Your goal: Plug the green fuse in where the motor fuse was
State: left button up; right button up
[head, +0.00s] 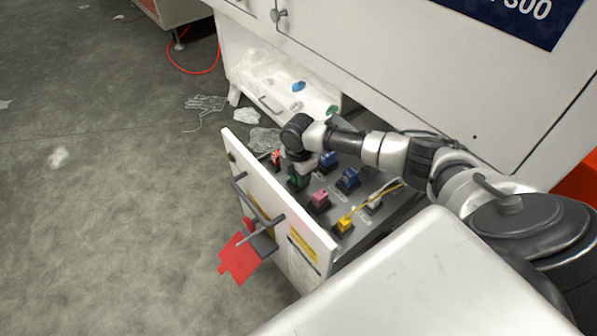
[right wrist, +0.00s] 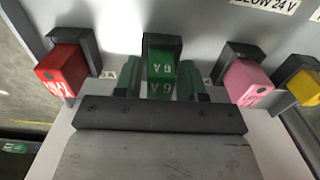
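A green fuse (right wrist: 161,66) marked 6A sits upright in a dark socket of the open drawer in the right wrist view. It also shows in the head view (head: 294,182), partly hidden by my right wrist. My right gripper (right wrist: 161,80) is over it, with one finger on each side and what look like narrow gaps between fingers and fuse. In the head view my right gripper (head: 299,171) points down at the drawer's left row. How deep the fuse sits is hidden. My left gripper is not in view.
A red fuse (right wrist: 64,70) and a pink fuse (right wrist: 248,82) flank the green one. A red tag (head: 240,259) hangs at the drawer front (head: 262,190). The floor at left is mostly clear.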

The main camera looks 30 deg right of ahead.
jog(key=shift+o, duration=1.2)
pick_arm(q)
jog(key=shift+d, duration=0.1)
pick_arm(e)
jog(key=shift+r, duration=0.25)
notch_tip(320, 180, up, 4)
jog(key=shift+r+p, duration=0.2)
jog(key=shift+p, duration=0.7)
notch_tip(320, 180, up, 5)
jog(key=shift+p, duration=0.65)
jog(key=shift+r, duration=0.5)
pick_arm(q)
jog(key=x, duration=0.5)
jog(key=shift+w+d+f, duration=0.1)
pick_arm(e)
jog(key=shift+f, duration=0.1)
